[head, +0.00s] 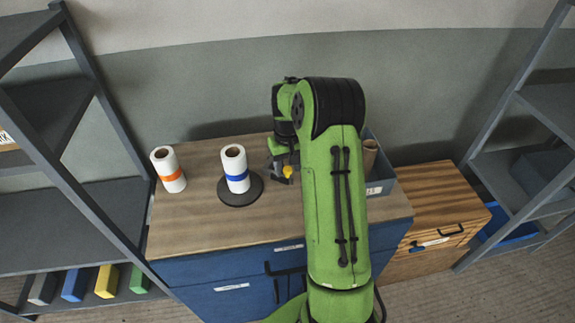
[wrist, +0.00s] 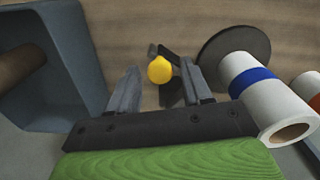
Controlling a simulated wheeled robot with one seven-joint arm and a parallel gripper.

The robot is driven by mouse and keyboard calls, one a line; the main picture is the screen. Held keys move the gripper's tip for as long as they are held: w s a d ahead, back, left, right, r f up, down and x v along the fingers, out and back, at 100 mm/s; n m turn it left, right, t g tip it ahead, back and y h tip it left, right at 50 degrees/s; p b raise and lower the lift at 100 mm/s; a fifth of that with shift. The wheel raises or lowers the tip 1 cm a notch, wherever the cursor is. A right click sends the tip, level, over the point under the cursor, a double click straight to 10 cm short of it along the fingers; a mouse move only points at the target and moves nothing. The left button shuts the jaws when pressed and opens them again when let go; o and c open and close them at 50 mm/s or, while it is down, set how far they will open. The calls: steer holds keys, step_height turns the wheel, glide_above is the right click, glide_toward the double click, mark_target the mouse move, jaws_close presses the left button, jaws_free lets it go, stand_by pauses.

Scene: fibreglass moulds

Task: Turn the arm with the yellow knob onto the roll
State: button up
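The yellow knob (wrist: 159,70) shows in the wrist view between the two fingers of my gripper (wrist: 157,88), with a visible gap on each side. In the head view the knob (head: 287,171) is just right of the roll stand, partly beside my gripper (head: 281,163). A dark arm piece (wrist: 172,92) shows under and beside the knob. The white roll with a blue band (head: 236,170) stands upright on a round dark base (head: 252,193). My gripper is open; whether a finger touches the knob is not clear. The arm's pivot is hidden.
A white roll with an orange band (head: 168,170) stands to the left on the wooden-topped blue cabinet (head: 205,225). A grey-blue bin (head: 382,183) holding a brown roll (head: 370,155) stands to the right, partly behind my arm. Shelving flanks both sides. The cabinet top's front left is clear.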

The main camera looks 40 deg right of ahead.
jaws_close()
steer(key=w+a+m, duration=0.5)
steer(key=a+m, duration=0.1)
steer(key=m, duration=0.3)
steer(key=shift+w+a, duration=0.15)
steer(key=shift+a, duration=0.2)
stand_by(0.4)
steer(key=shift+r+m, duration=0.1)
steer(key=shift+m, duration=0.2)
